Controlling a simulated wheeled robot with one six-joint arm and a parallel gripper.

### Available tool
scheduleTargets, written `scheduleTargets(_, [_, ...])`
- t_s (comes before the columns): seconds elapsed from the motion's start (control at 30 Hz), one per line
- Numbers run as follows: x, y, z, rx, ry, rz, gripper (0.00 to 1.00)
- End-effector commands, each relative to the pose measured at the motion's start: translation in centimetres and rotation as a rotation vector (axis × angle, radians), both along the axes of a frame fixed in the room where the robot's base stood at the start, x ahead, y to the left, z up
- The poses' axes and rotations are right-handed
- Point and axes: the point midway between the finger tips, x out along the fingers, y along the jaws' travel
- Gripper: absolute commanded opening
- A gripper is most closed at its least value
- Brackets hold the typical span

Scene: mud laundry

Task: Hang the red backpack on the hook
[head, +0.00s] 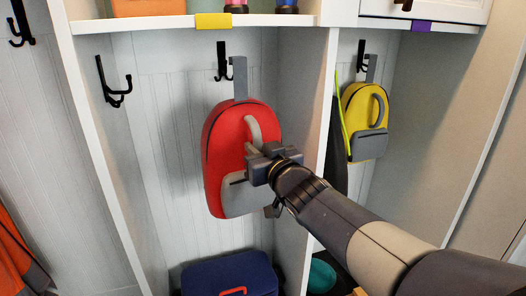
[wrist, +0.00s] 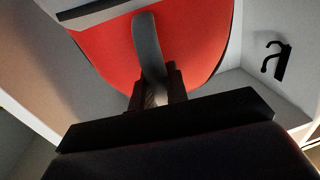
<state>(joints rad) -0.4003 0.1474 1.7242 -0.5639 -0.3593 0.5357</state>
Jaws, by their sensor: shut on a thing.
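The red backpack (head: 226,140) is upright in the middle cubby in the head view, with a grey pocket and a grey front handle (head: 254,130). Its grey top loop (head: 240,78) reaches up beside the black hook (head: 222,62) on the back wall. I cannot tell whether the loop is over the hook. My gripper (head: 256,162) is shut on the backpack's front handle. In the wrist view, the fingers (wrist: 158,88) close around the grey handle (wrist: 148,45) against the red fabric (wrist: 105,45).
A second black hook (head: 113,83) is on the cubby's left wall. A yellow backpack (head: 364,110) hangs in the right cubby. A navy case (head: 230,274) stands below the red backpack. A shelf (head: 165,23) with a yellow tag (head: 213,21) runs above. A white divider (head: 320,100) separates the cubbies.

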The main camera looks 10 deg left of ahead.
Motion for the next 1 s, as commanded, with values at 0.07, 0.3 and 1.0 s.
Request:
scheduleTargets(0.07, [0.1,0.1,0.3,0.002,-0.002,0.001,0.0])
scheduleTargets(0.3, [1.4,0.8,0.2,0.002,-0.002,0.001,0.0])
scheduleTargets(1.0, [6.4,3.2,0.3,0.002,-0.002,0.001,0.0])
